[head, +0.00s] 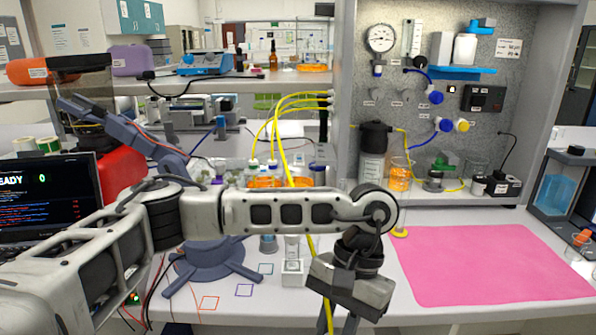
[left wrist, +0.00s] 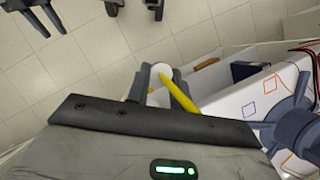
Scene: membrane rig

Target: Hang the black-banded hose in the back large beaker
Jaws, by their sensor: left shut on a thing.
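My left gripper (head: 338,322) hangs low at the front edge of the bench, fingers down, and is shut on a yellow hose (head: 328,318). The left wrist view shows the hose (left wrist: 180,92) between the fingers (left wrist: 158,88), with a round white part at the grip. The hose (head: 282,135) rises behind my arm toward fittings beside the panel. I cannot make out a black band. Vessels with orange liquid (head: 265,181) are partly hidden behind my arm. My right gripper is not in view.
A pink mat (head: 490,265) covers the bench at right and is bare. A blue-grey arm on a splayed base (head: 212,272) stands left, behind my arm. A small white stand (head: 292,272) is beside my left gripper. A laptop (head: 50,195) is at far left.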

